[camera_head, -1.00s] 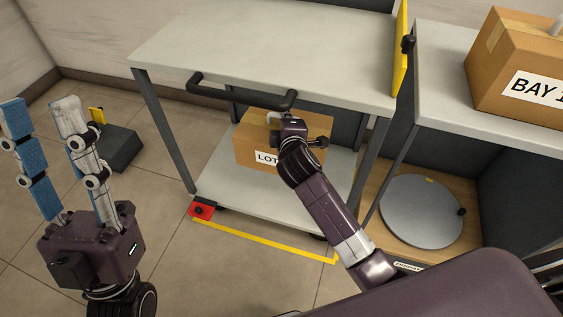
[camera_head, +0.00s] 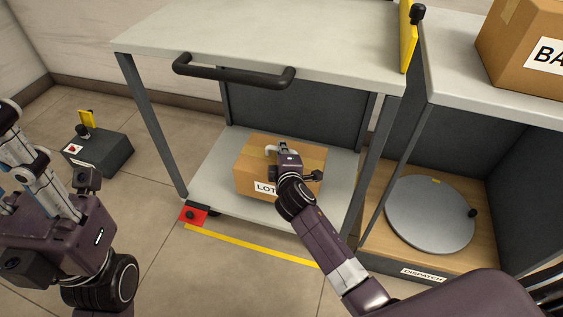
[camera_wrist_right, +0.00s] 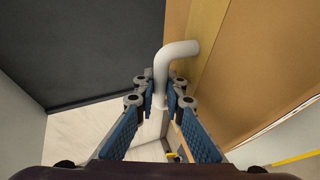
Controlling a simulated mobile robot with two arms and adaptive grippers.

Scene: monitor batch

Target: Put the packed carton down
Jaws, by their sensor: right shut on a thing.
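The brown carton (camera_head: 305,159) with a white "LOT" label is within the trolley, over its lower shelf (camera_head: 215,178). I cannot tell whether its bottom touches the shelf. My right gripper (camera_head: 275,153) is at the carton's top, shut on its pale bent handle (camera_head: 270,149). In the right wrist view, the blue-padded fingers of the right gripper (camera_wrist_right: 160,112) close around the handle's stem (camera_wrist_right: 162,75), beside the carton (camera_wrist_right: 255,70). My left gripper (camera_head: 22,150) is empty at the left edge, away from the carton. Its fingertips are partly cut off.
The trolley's top (camera_head: 260,45) and black push bar (camera_head: 235,75) overhang the shelf. A dark post (camera_head: 150,125) stands at its left front. A "BAY" carton (camera_head: 525,50) and a round grey disc (camera_head: 430,215) are at the right. A red block (camera_head: 193,213) sits by the shelf corner.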

